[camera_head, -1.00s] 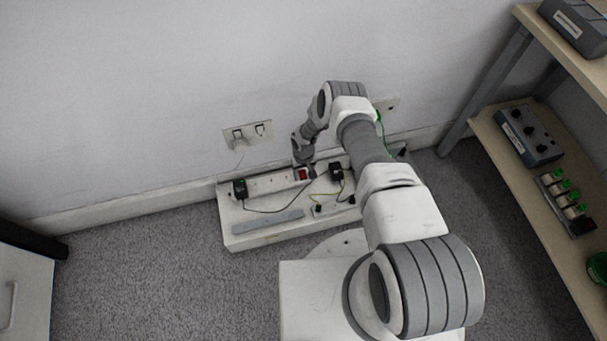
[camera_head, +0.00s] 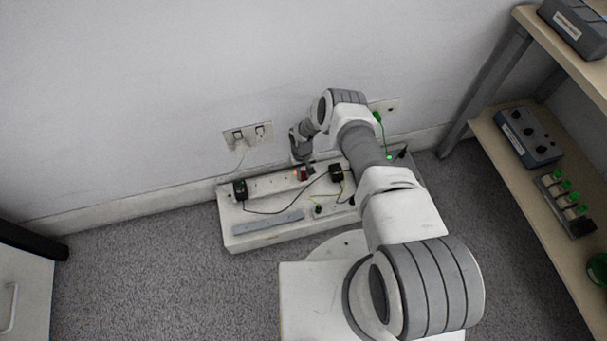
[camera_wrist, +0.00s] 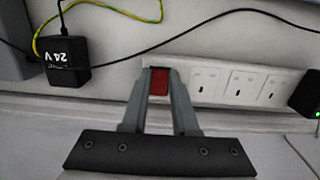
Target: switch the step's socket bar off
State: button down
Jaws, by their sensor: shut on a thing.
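The white socket bar (camera_head: 270,184) lies along the back of the low step (camera_head: 262,240) against the wall. In the wrist view its row of sockets (camera_wrist: 242,86) runs right from the red rocker switch (camera_wrist: 159,84). My gripper (camera_wrist: 160,78) has one finger on each side of this red switch and is shut on it. In the head view my gripper (camera_head: 303,166) reaches down onto the bar, and the red switch (camera_head: 303,175) shows partly beneath it. The rocker's exact tilt cannot be told.
A black 24 V adapter (camera_wrist: 62,50) is left of the switch in the wrist view; another black adapter (camera_wrist: 308,92) with a green light is at the right. Black and yellow-green cables loop nearby. A shelf (camera_head: 520,170) stands at the right. The carpet (camera_head: 150,270) is clear.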

aim_at(302, 173)
jog(key=shift+w, duration=0.15)
dwell(0.3)
jog(key=c, duration=0.7)
grip_release()
jog(key=shift+r, duration=0.15)
jog(key=r+p, duration=0.2)
jog(key=r, duration=0.3)
jog(key=w+r+p, duration=0.1)
jog(key=r+p, duration=0.1)
jog(key=r, duration=0.4)
jog(key=w+r+p, duration=0.1)
jog(key=r+p, duration=0.1)
jog(key=r, duration=0.4)
jog(key=shift+a, duration=0.25)
